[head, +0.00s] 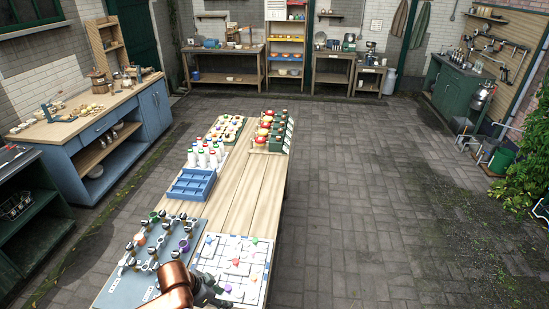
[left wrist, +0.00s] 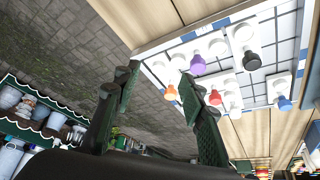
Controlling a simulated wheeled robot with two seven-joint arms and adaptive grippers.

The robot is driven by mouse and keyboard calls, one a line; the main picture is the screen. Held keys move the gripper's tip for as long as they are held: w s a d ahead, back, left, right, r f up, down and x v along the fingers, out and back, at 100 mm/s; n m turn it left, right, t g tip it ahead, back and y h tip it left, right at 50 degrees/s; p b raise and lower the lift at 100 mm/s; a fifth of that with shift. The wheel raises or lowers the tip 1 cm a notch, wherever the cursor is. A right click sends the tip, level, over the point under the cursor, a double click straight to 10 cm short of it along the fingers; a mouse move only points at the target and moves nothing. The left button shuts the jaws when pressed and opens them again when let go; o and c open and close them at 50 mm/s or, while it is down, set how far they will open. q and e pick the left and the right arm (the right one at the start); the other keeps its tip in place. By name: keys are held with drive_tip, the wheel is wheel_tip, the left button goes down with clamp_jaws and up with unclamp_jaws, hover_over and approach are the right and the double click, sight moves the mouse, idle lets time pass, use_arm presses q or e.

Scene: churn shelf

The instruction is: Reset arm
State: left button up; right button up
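My left arm comes in at the bottom of the head view, with a copper-coloured link. Its dark left gripper (head: 210,291) is over the near end of the wooden table (head: 232,208), by the white grid board (head: 232,241). My right gripper is in neither view.
A grey panel with several dark-topped posts (head: 147,252) lies left of the grid board. Farther along the table are a blue tray (head: 190,186), white bottles (head: 207,156) and racks of small coloured items (head: 270,131). Paved floor (head: 370,200) to the right is open.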

use_arm(q)
drive_tip(key=s+a+f+n+y, duration=0.2)
drive_tip(key=s+a+f+n, duration=0.15)
drive_tip(key=s+a, duration=0.4)
drive_tip(key=s+a+f+n+y, duration=0.1)
drive_tip(key=s+a+f+n, duration=0.25)
drive_tip(key=s, duration=0.65)
drive_tip(key=s+a+f+n+y, duration=0.2)
drive_tip(key=s+a+f+n, duration=0.15)
drive_tip(key=s+a, duration=0.4)
wheel_tip(320, 180, down, 33)
drive_tip(key=s+d+b, duration=0.2)
drive_tip(key=b, duration=0.2)
drive_tip(key=s+f+m+g+b, duration=0.1)
drive_tip(key=s+f+b, duration=0.3)
drive_tip(key=s+f, duration=1.5)
wheel_tip(320, 180, down, 4)
drive_tip(key=shift+s+r+g+h, duration=0.2)
drive_tip(key=shift+s+g+h, duration=0.1)
drive_tip(key=shift+g, duration=0.2)
